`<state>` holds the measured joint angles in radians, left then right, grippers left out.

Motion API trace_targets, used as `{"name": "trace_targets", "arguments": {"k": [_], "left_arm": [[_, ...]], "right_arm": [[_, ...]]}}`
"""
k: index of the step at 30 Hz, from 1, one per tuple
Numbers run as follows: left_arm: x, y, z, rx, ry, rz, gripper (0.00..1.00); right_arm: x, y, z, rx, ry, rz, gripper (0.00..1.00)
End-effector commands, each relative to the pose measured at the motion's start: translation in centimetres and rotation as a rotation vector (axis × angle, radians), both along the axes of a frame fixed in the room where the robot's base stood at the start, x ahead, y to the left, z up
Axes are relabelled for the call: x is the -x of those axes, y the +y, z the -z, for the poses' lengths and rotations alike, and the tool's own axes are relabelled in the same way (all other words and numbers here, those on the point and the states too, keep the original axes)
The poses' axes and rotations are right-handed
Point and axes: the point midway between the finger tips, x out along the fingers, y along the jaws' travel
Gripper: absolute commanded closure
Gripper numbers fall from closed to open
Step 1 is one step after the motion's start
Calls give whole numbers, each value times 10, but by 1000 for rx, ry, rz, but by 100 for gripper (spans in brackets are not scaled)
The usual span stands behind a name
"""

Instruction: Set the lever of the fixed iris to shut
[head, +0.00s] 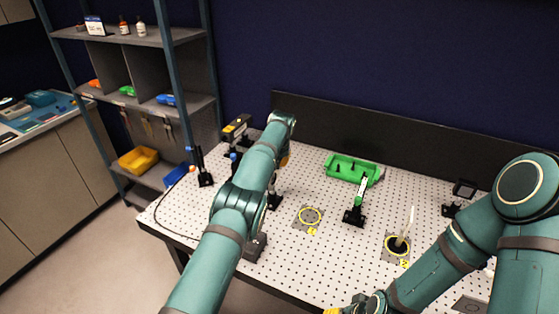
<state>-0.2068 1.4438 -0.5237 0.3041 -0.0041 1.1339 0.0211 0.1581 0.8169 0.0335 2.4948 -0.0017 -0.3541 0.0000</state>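I cannot pick out the fixed iris or its lever with certainty. A small post-mounted part on a black base (274,200) stands close to my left arm and is partly hidden by it. My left gripper (284,158) is at the far end of that arm, mostly hidden behind the wrist, so its fingers do not show clearly. Another post on a black foot (355,214) carries a pale green and white top. My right gripper (345,309) is at the bottom edge, cut off by the frame, with only a yellow and dark part showing.
The perforated white board (330,262) carries a green tray (352,169), a ringed plate (311,217), a second ringed plate (390,254) with a pale upright stick, a black square mount (465,189) and a left post (202,170). A black panel (380,150) bounds the back. Shelves (140,95) stand left.

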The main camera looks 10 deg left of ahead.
Motion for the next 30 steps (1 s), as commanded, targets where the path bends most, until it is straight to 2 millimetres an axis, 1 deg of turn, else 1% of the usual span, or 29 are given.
{"name": "trace_targets", "arguments": {"k": [1, 12, 13, 14, 15, 16, 25, 30], "left_arm": [[2, -5, 1, 6, 7, 4, 100], [2, -3, 1, 5, 10, 4, 100], [2, -3, 1, 4, 10, 3, 71], [2, -3, 1, 4, 10, 2, 61], [2, -3, 1, 3, 9, 2, 47], [2, -2, 1, 3, 9, 2, 45], [1, 0, 0, 0, 5, -1, 45], [2, 0, -7, 0, 4, -2, 45]], "right_arm": [[0, 0, 0, 0, 0, 0, 53], [0, 0, 0, 0, 0, 0, 53], [0, 0, 0, 0, 0, 0, 53], [0, 0, 0, 0, 0, 0, 53], [0, 0, 0, 0, 0, 0, 53], [0, 0, 0, 0, 0, 0, 53], [0, 0, 0, 0, 0, 0, 53], [0, 0, 0, 0, 0, 0, 53]]}}
